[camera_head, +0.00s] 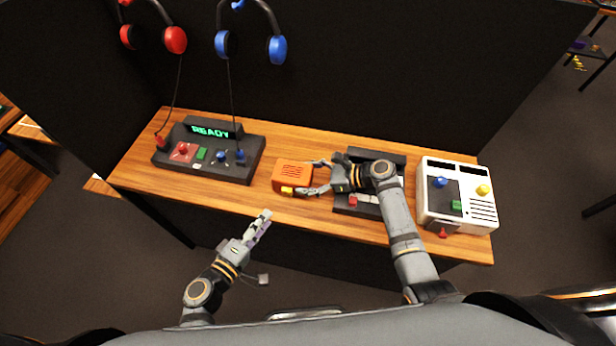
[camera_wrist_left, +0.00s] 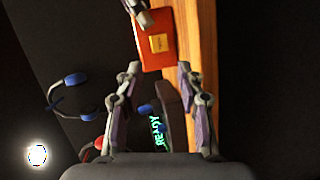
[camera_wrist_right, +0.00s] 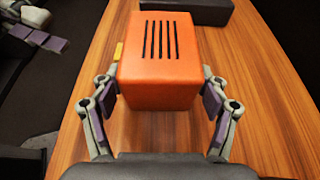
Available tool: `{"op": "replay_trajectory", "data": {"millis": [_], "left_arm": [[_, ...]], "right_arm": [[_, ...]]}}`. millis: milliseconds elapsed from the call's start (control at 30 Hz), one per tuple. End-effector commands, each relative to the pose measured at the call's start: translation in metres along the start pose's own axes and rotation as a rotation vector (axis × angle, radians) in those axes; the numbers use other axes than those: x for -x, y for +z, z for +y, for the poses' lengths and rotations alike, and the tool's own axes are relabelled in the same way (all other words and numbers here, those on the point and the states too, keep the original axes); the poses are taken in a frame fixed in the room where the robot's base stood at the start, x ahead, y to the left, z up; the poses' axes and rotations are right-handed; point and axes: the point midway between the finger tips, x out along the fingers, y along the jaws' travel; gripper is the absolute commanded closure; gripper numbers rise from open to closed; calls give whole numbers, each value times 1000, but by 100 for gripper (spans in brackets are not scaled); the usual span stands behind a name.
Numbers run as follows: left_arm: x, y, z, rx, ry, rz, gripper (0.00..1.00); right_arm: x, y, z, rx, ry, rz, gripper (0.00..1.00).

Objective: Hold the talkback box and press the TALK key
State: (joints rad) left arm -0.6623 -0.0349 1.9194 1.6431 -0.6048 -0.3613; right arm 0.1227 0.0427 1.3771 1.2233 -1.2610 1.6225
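The orange talkback box (camera_head: 292,175) is on or just above the wooden table, near its middle; I cannot tell if it is lifted. Its slotted face shows in the right wrist view (camera_wrist_right: 160,45). Its yellow TALK key (camera_head: 287,190) is on the side facing the table's front and shows squarely in the left wrist view (camera_wrist_left: 159,43). My right gripper (camera_wrist_right: 158,82) has a finger against each side of the box, at the end away from the far console. My left gripper (camera_head: 265,216) is partly open and empty, in front of the table, apart from the box and pointing towards the key side.
A dark console (camera_head: 210,160) with a READY display stands left. A white panel (camera_head: 456,222) with blue and yellow balls stands right. A dark panel (camera_head: 374,157) lies under my right arm. Red headphones (camera_head: 175,39) and blue headphones (camera_head: 277,49) hang behind.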

Motion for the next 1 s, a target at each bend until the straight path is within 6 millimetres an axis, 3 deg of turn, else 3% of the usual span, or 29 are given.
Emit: {"op": "replay_trajectory", "data": {"millis": [33, 200, 500, 1000], "left_arm": [[0, 0, 0, 0, 0, 0, 62], [0, 0, 0, 0, 0, 0, 62], [0, 0, 0, 0, 0, 0, 100], [0, 0, 0, 0, 0, 0, 100]], "right_arm": [[0, 0, 0, 0, 0, 0, 38], [0, 0, 0, -1, 0, 0, 61], [0, 0, 0, -1, 1, 0, 61], [0, 0, 0, -1, 1, 1, 61]]}}
